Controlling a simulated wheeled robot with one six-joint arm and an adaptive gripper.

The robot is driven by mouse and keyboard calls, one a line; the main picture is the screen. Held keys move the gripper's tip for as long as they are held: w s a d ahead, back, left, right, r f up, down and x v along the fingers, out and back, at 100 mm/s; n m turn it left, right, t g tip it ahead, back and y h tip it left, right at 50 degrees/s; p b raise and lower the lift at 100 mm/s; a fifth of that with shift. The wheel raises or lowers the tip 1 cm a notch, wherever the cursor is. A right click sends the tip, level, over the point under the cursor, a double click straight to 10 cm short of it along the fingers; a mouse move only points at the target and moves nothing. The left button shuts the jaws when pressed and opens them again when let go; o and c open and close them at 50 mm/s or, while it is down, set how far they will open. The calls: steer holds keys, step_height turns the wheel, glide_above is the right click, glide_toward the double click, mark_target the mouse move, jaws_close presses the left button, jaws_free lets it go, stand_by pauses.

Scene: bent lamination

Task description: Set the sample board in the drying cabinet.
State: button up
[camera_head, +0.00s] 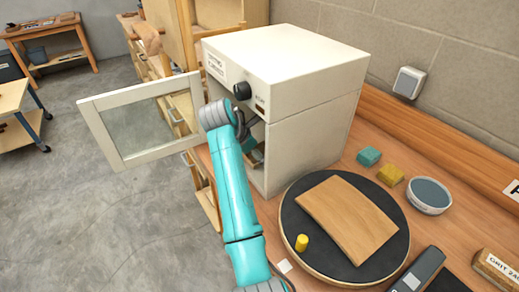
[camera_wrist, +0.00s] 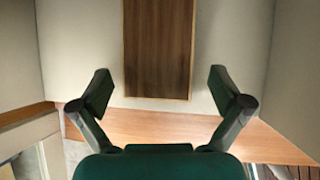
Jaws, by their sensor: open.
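The drying cabinet (camera_head: 300,110) is a white box on the bench. Its framed glass door (camera_head: 140,122) stands open to the left. My gripper (camera_head: 250,128) is at the cabinet's open front, partly hidden by my arm. In the wrist view my gripper (camera_wrist: 160,88) is open, its two fingers spread wide with nothing between the tips. A flat dark-brown wooden board (camera_wrist: 160,48), which looks like the sample board, lies ahead of the fingers between pale walls. It looks apart from both fingers. Its far end is cut off by the picture's top edge.
A round dark turntable (camera_head: 295,232) on the bench holds a curved light-wood panel (camera_head: 348,215) and a yellow cylinder (camera_head: 301,242). A teal block (camera_head: 369,156), a yellow block (camera_head: 390,174) and a grey bowl (camera_head: 429,195) stand right of the cabinet. Open floor lies left.

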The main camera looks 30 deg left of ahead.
steer(key=s, duration=0.6)
steer(key=s+a, duration=0.1)
steer(key=s, duration=0.3)
steer(key=shift+s, duration=0.1)
